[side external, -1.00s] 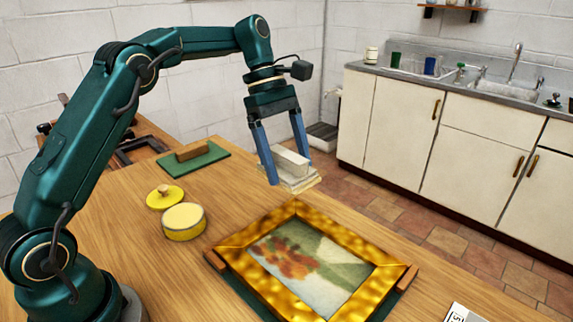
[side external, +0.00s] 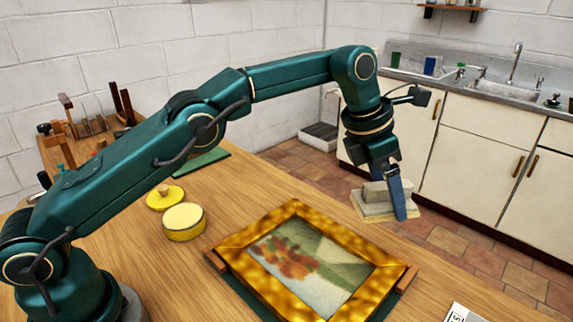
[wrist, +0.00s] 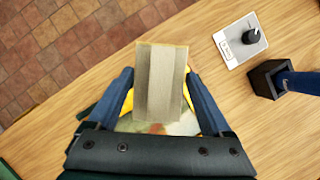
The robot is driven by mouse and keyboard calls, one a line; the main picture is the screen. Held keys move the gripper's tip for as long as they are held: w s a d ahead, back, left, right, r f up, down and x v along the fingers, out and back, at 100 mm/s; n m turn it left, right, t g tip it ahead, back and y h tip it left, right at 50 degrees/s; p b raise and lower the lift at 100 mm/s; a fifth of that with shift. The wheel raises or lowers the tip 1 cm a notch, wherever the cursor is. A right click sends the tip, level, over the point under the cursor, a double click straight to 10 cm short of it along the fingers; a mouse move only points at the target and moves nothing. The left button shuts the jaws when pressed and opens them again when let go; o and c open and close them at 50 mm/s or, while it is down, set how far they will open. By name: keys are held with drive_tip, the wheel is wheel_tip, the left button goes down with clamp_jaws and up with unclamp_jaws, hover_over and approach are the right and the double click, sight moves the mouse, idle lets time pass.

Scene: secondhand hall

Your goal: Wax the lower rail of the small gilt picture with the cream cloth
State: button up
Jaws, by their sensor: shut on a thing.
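My gripper (side external: 390,200) is shut on a pale grey block with the cream cloth (side external: 360,213) spread under it. It holds them in the air, in the side view up and right of the small gilt picture (side external: 233,254). The picture lies face up on the wooden table, with flowers painted inside a gold frame. In the wrist view the block and cloth (wrist: 160,84) sit between the two blue fingers and hide most of the picture. The side view shows no contact between cloth and frame.
The picture lies between brown wooden end pieces (side external: 404,279) on a dark green base. An open yellow tin (side external: 184,234) and its lid (side external: 163,200) stand to its left. A white plate with a black knob (wrist: 238,48) and a dark square holder (wrist: 264,82) stand on the table.

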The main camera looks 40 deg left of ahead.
sight(307, 208)
drive_tip(key=shift+s+d+f+m, duration=0.2)
drive_tip(key=shift+d+f, duration=0.1)
drive_tip(key=shift+d, duration=0.2)
drive_tip(key=shift+s+d+f+m, duration=0.1)
drive_tip(key=shift+s+d+f, duration=0.2)
drive_tip(key=shift+d, duration=0.25)
drive_tip(key=shift+s+d+f+m, duration=0.15)
drive_tip(key=shift+d+f, duration=0.15)
drive_tip(key=shift+d, duration=0.2)
drive_tip(key=shift+f, duration=2.9)
drive_tip(key=shift+f, duration=1)
drive_tip(key=shift+a+r, duration=0.15)
drive_tip(key=shift+a, duration=1.75)
drive_tip(key=shift+a+f, duration=0.15)
drive_tip(key=shift+a, duration=1.6)
drive_tip(key=shift+a+f, duration=0.1)
drive_tip(key=shift+a, duration=1.65)
drive_tip(key=shift+a+r, duration=0.15)
drive_tip(key=shift+a, duration=1.55)
drive_tip(key=shift+a+r, duration=0.1)
drive_tip(key=shift+a, duration=1.55)
drive_tip(key=shift+a+f, duration=0.2)
drive_tip(key=shift+a, duration=1.4)
drive_tip(key=shift+d, duration=0.1)
